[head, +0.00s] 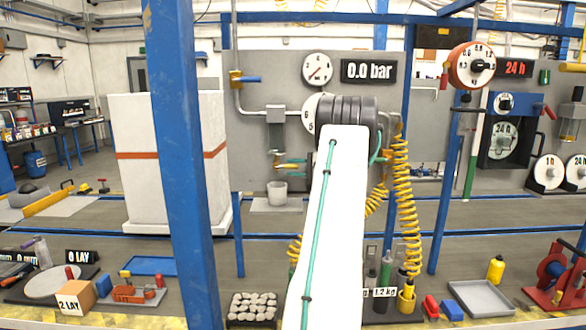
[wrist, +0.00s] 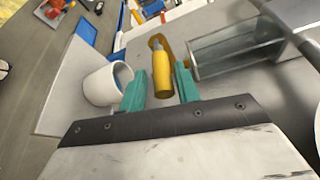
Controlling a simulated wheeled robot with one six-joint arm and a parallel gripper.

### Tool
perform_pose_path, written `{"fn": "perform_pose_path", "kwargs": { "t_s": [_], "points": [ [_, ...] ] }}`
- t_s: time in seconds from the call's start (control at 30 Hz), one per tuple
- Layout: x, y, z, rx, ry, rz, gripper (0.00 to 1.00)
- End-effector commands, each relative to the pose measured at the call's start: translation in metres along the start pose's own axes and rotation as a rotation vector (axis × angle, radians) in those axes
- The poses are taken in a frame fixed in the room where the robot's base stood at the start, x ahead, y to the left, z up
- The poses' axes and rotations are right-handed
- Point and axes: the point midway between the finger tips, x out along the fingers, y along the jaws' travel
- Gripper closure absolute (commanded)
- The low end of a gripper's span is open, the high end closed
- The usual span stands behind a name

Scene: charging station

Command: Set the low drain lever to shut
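The low drain lever (wrist: 163,76) is a yellow handle in the wrist view, under the clear filter bowl (wrist: 222,54). It lies between the two teal fingers of my gripper (wrist: 160,84), which stand apart with narrow gaps beside it. In the head view my gripper (head: 291,162) shows small and partly hidden at the panel, left of my wrist, below the grey filter body (head: 276,114). A white cup (wrist: 101,86) is close beside one finger; in the head view this cup (head: 277,187) stands below the drain. Whether a finger touches the lever I cannot tell.
A blue-handled valve (head: 248,79) is higher on the pipe at left. The gauge (head: 317,68) stands beside a display (head: 368,71) reading 0.0 bar. A yellow coiled hose (head: 404,200) hangs at right. A blue post (head: 184,150) stands at left.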

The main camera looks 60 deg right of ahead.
Motion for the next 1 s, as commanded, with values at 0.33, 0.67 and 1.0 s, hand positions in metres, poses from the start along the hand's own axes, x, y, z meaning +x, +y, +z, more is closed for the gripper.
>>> {"fn": "perform_pose_path", "kwargs": {
  "t_s": [0.33,0.67,1.0],
  "points": [
    [0.000,-0.002,0.001,-0.003,-0.001,-0.001,0.59],
    [-0.051,-0.002,0.000,-0.003,0.001,-0.002,0.59],
    [-0.078,-0.001,0.000,-0.002,0.000,-0.001,0.59]
  ]
}}
